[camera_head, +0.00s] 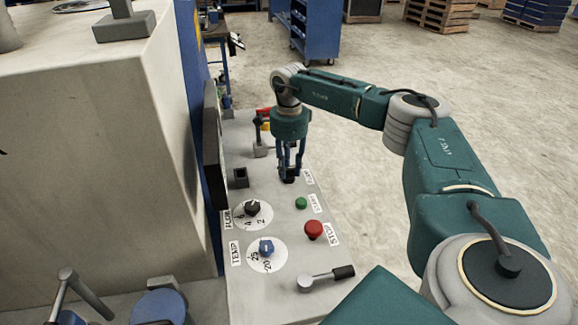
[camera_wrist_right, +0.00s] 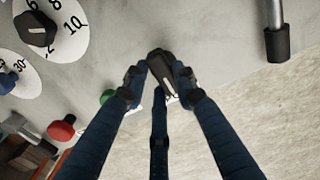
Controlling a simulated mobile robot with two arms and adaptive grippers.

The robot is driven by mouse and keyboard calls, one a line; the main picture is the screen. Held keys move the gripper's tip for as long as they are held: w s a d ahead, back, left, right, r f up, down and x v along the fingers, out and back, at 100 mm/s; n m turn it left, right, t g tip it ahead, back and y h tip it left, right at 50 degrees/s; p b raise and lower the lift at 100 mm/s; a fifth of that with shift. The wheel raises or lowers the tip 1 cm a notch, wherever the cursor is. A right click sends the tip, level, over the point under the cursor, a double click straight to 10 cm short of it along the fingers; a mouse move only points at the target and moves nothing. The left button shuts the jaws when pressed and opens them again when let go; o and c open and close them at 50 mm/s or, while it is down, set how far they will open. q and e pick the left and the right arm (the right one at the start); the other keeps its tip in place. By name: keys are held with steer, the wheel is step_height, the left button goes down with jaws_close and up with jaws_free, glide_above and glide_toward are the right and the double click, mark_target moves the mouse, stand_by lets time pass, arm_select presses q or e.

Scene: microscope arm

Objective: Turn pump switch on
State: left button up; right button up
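The control panel (camera_head: 262,189) is a light grey sloping surface with knobs and buttons. A small black switch (camera_head: 289,179) with a white mark stands on it beside a white label (camera_head: 308,177) that is too small to read surely. My right gripper (camera_head: 288,170) points down over this switch. In the right wrist view the black switch (camera_wrist_right: 161,70) sits between the dark blue fingers (camera_wrist_right: 160,80), which are closed in around it and appear to touch its sides. My left gripper is not in view.
A green button (camera_head: 301,203), a red stop button (camera_head: 313,230), a black dial (camera_head: 252,208), a blue dial (camera_head: 266,247) and a black-handled lever (camera_head: 326,279) sit nearer on the panel. A dark upright screen (camera_head: 213,150) edges its left side. Open floor lies right.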

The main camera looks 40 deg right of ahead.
jaws_close()
steer(key=shift+r+m, duration=0.1)
steer(key=shift+m, duration=0.2)
steer(key=m+p, duration=0.1)
steer(key=m, duration=0.2)
steer(key=shift+w+a+m+p, duration=0.1)
steer(key=shift+w+m+p, duration=0.05)
steer(key=shift+m+p, duration=0.2)
steer(key=m+p, duration=0.1)
steer(key=m, duration=0.3)
steer(key=shift+w+m, duration=0.1)
steer(key=shift+m, duration=0.15)
steer(key=m+p, duration=0.1)
steer(key=m, duration=0.3)
steer(key=shift+w+r, duration=0.1)
steer(key=shift+w, duration=0.05)
steer(key=m+p, duration=0.1)
steer(key=m, duration=0.4)
steer(key=shift+w+p, duration=0.15)
steer(key=shift+p, duration=0.15)
